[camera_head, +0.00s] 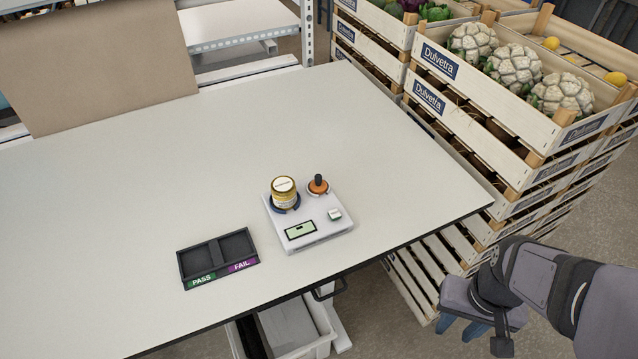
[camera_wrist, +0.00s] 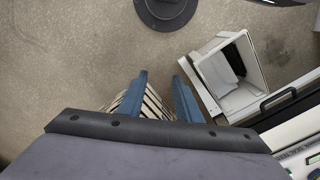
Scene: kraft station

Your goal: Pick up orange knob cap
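The orange knob cap (camera_head: 318,187) has a dark knob on top and sits on the back right of a white scale (camera_head: 318,229) on the table. Just left of it on the scale stands a jar (camera_head: 284,198) with a yellow band and a white lid. My gripper (camera_head: 462,328) is off the table's right side, low in front of the crates and well apart from the cap. In the wrist view my gripper's two blue fingers (camera_wrist: 160,92) are spread with nothing between them. The cap is not in the wrist view.
A black two-part tray (camera_head: 218,255) marked PASS and FAIL lies left of the scale. Stacked wooden crates (camera_head: 480,119) with cauliflower stand beyond the table's right edge. The white table (camera_head: 120,160) is clear behind the scale. A white bin (camera_wrist: 222,80) stands on the floor.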

